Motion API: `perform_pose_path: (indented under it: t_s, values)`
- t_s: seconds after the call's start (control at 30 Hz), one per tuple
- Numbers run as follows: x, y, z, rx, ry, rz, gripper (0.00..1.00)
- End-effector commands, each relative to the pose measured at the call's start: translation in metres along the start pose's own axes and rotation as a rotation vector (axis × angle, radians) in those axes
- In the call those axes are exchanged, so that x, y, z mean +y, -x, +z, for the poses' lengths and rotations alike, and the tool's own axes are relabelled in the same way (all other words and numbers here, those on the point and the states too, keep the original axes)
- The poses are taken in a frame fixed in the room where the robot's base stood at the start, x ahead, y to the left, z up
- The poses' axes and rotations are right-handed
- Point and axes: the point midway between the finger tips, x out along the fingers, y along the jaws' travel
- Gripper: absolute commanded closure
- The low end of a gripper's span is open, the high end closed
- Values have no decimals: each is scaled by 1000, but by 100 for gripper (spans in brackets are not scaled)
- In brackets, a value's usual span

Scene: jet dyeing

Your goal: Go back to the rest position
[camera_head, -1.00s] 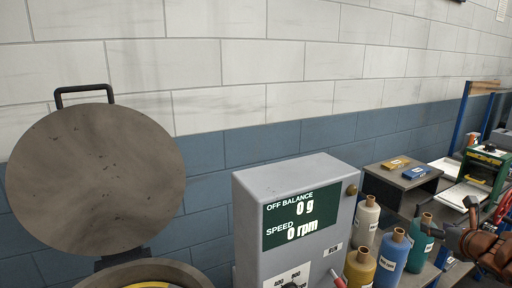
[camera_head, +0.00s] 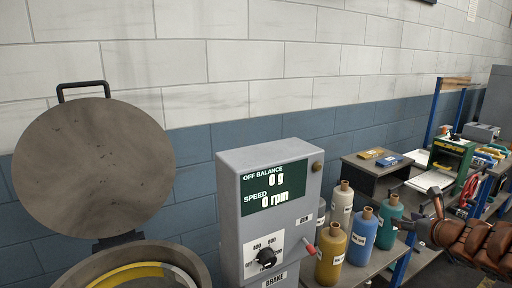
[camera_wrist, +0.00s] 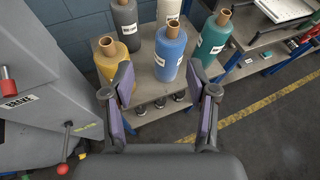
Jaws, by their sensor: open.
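My gripper (camera_wrist: 160,100) is open and empty in the wrist view, its two purple-padded fingers apart. It hangs in front of the shelf of coloured dye cones, with the blue cone (camera_wrist: 171,52) beyond the gap between the fingers. In the head view my gripper (camera_head: 418,222) is at the right, to the right of the cones and partly hidden by my own brown arm. Nothing is held.
The grey control box (camera_head: 268,205) stands left of the yellow cone (camera_head: 331,255) and blue cone (camera_head: 361,238). An open round lid (camera_head: 93,172) rises over a drum (camera_head: 140,262). A bench with a green device (camera_head: 452,154) stands at right. Floor (camera_wrist: 285,125) is clear at right.

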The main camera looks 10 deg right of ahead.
Motion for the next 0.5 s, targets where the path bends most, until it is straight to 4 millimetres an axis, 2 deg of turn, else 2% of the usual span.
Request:
perform_pose_path:
  t_s: [0.27,0.37,0.47,0.5]
  values:
    - [73,-10,17,-8,226,153,42]
    - [111,-13,21,-12,341,234,42]
    - [164,-10,24,-27,501,349,42]
    - [189,-7,23,-34,580,403,42]
